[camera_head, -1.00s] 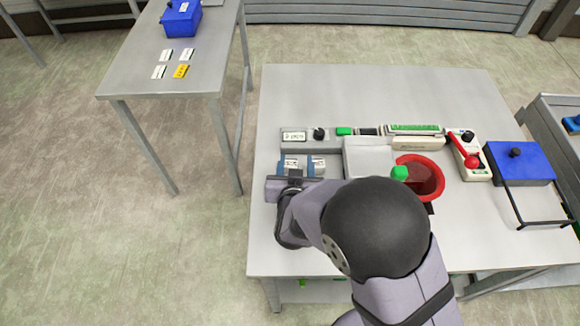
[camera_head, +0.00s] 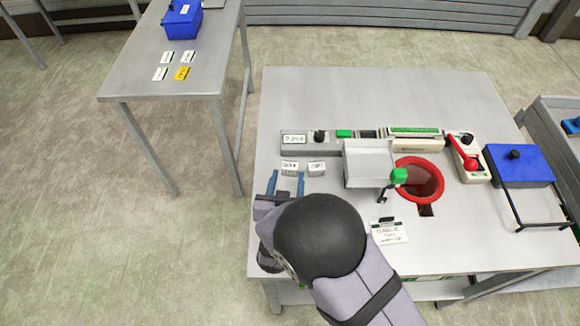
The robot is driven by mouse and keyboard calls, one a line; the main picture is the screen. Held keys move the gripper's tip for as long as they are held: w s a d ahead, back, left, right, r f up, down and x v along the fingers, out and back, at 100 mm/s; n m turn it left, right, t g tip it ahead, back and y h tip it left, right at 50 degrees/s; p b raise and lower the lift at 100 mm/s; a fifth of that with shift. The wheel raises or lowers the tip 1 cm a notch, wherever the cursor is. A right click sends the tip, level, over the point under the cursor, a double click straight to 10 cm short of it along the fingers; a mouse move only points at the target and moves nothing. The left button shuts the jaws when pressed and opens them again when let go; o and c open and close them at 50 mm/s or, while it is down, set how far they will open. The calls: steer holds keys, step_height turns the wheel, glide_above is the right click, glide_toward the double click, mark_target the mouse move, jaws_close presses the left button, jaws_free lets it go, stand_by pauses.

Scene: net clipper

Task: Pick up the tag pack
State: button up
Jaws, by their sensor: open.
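Two small white labelled packs stand side by side in front of the control strip: a left pack (camera_head: 290,167) and a right pack (camera_head: 317,169). Their print is too small to read, so I cannot tell which one is the tag pack. My gripper (camera_head: 286,183) is open, its two blue fingers spread and pointing toward the packs. The fingertips are just on the near side of the left pack, with nothing visible between them. I cannot tell their height above the table.
A grey tray (camera_head: 368,165), a green-knobbed lever (camera_head: 398,175) and a red ring (camera_head: 419,180) around an opening are to the right. A white card (camera_head: 389,232) lies nearer. A blue box (camera_head: 519,164) is at the far right. Small cards lie on the left table (camera_head: 135,88).

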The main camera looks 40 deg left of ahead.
mark_target(289, 170)
steer(key=shift+p+x, duration=0.95)
steer(key=shift+x, duration=1.5)
steer(key=c, duration=0.8)
